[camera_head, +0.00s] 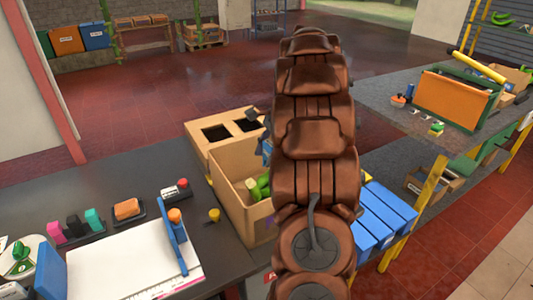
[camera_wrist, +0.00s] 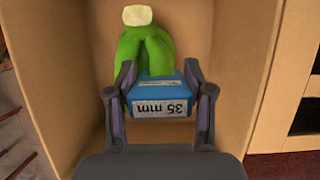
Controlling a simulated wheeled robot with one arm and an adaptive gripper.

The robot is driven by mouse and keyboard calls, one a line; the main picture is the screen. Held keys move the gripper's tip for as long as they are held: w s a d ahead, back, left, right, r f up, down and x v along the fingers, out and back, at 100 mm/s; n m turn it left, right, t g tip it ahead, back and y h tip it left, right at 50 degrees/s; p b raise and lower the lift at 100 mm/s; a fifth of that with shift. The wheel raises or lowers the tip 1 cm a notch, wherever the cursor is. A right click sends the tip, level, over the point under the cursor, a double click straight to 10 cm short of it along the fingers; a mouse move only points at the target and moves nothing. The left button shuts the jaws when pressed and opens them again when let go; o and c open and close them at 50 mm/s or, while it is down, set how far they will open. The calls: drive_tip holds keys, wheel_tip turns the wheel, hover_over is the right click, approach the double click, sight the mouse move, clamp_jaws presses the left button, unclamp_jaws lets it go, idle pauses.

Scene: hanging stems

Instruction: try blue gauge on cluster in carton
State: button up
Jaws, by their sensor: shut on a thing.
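The carton (camera_head: 225,169) is an open tan cardboard box on the dark counter, and its walls (camera_wrist: 235,75) surround my gripper in the wrist view. A green cluster (camera_head: 262,186) with a pale cut stem end lies inside it; it also shows in the wrist view (camera_wrist: 147,47). My gripper (camera_wrist: 160,98) is shut on the blue gauge (camera_wrist: 160,86), whose white label reads "35 mm". The gauge is right at the near side of the green cluster, overlapping its lower end in the picture. Whether they touch, I cannot tell. My brown arm hides part of the carton in the head view.
A tan box with dark square openings (camera_head: 228,130) stands behind the carton. Blue boxes (camera_head: 382,215) lie right of my arm.

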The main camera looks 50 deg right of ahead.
drive_tip(key=shift+f+b, duration=0.3)
drive_tip(key=shift+f, duration=1.15)
idle(2.0)
drive_tip(key=shift+r, duration=0.15)
wheel_tip(320, 180, up, 8)
drive_tip(key=p, duration=0.5)
idle(0.9)
drive_tip(key=shift+r, duration=0.15)
